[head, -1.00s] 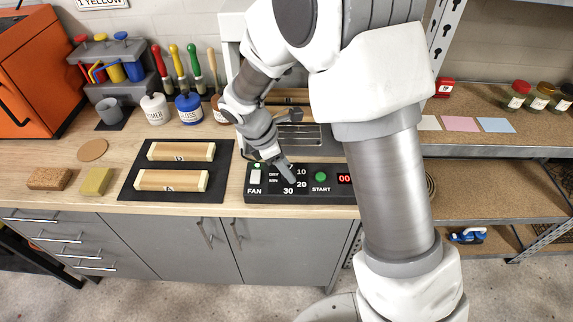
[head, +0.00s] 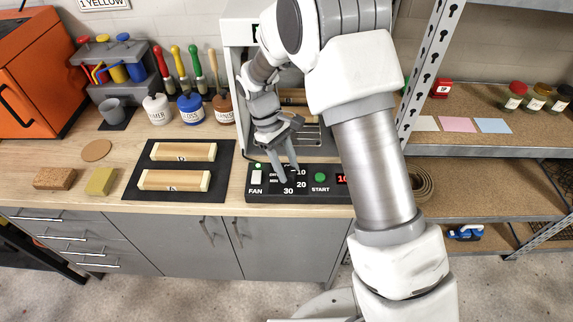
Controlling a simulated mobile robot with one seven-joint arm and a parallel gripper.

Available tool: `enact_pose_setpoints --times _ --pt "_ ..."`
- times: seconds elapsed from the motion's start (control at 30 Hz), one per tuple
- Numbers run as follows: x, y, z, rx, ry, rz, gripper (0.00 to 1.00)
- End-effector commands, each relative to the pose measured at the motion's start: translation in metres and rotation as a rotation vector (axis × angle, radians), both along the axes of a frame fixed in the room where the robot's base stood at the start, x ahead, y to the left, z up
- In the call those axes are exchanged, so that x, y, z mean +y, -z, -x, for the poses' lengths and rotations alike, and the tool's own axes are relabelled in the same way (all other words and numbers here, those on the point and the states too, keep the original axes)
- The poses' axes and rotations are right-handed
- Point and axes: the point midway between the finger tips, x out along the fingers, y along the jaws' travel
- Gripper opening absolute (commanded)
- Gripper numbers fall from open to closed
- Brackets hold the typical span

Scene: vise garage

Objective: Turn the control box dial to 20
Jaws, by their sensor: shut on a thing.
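The black control box (head: 262,196) lies along the front of the bench. It has a white FAN switch (head: 256,177), a green START button (head: 320,177), and a red display (head: 342,180) reading 10, partly covered by my arm. The dial is mostly hidden behind my fingers, with the labels 10, 20 and 30 to their right and below. My gripper (head: 288,174) reaches down onto the dial, its fingers shut on it.
A black mat (head: 180,192) with two wooden blocks (head: 174,181) lies left of the box. A sponge (head: 100,181), a brown block (head: 55,178) and several bottles stand farther left. A metal shelf post (head: 428,70) rises to the right.

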Motion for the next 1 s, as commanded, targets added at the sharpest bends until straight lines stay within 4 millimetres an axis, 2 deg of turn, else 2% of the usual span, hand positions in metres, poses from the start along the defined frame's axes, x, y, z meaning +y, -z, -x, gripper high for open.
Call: enact_pose_setpoints --times 0.5,0.73,1.0 --pt "-0.0024 -0.0005 -0.0022 -0.001 0.444 -0.001 0.0" --pt "-0.0028 -0.0003 -0.0025 -0.001 0.564 -0.001 0.0" --pt "-0.0031 -0.0002 -0.0024 -0.002 0.625 -0.001 0.0"
